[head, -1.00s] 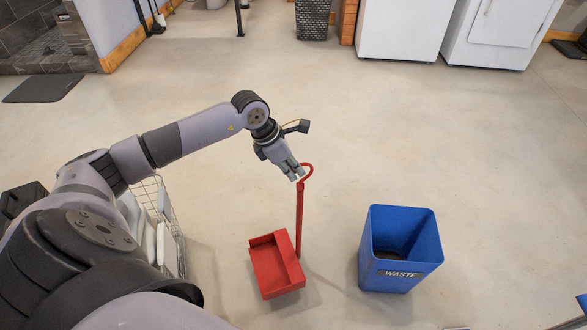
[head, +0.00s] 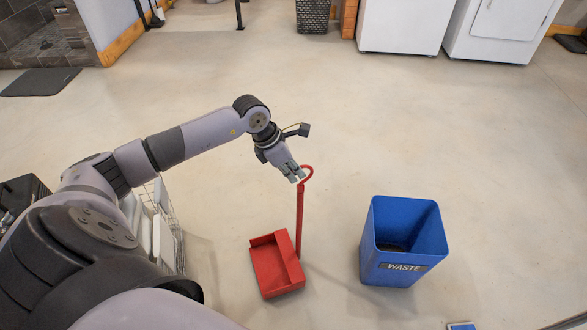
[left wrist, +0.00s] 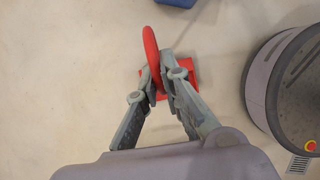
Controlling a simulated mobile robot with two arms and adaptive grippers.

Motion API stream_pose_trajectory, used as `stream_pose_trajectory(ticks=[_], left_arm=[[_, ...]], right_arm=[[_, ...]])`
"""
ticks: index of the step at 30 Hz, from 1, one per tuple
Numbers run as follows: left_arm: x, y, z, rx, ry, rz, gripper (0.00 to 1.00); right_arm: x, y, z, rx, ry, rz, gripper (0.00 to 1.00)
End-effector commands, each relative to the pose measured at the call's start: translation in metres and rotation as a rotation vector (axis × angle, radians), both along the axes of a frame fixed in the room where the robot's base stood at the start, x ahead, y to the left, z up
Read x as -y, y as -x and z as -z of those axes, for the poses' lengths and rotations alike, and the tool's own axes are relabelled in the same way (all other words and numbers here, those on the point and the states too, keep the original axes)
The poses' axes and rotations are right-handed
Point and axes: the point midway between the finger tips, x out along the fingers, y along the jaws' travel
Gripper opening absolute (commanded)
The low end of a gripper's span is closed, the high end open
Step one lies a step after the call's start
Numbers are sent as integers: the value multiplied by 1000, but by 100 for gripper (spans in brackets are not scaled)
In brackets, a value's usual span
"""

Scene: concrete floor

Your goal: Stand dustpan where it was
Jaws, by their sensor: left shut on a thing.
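The red dustpan (head: 277,265) has a long upright handle (head: 299,220) with a hooked top. Its pan is low, close to the floor; whether it touches the floor I cannot tell. My left gripper (head: 299,177) is shut on the handle near the hook. In the left wrist view the fingers (left wrist: 160,85) close around the handle below the red loop (left wrist: 151,48), and the pan (left wrist: 190,72) shows partly behind them. My right gripper is out of view.
A blue waste bin (head: 404,267) stands to the right of the dustpan. A wire basket (head: 170,225) with white items stands at left, partly behind my arm. White appliances (head: 400,25) stand at the back. The floor between is clear.

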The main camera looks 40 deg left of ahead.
Motion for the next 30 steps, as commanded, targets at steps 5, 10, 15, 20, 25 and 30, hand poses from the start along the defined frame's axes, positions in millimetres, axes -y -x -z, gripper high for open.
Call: stream_pose_trajectory(ticks=[5,10,15,20,25,30], left_arm=[[0,-1,4,3,-1,0,0],[0,-1,4,3,-1,0,0],[0,-1,4,2,0,0,0],[0,-1,6,2,0,0,0],[0,-1,10,2,0,0,0],[0,-1,13,3,0,-1,0]], right_arm=[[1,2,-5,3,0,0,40],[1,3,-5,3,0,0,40],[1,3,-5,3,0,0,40],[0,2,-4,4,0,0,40],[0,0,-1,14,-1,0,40],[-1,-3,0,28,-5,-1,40]])
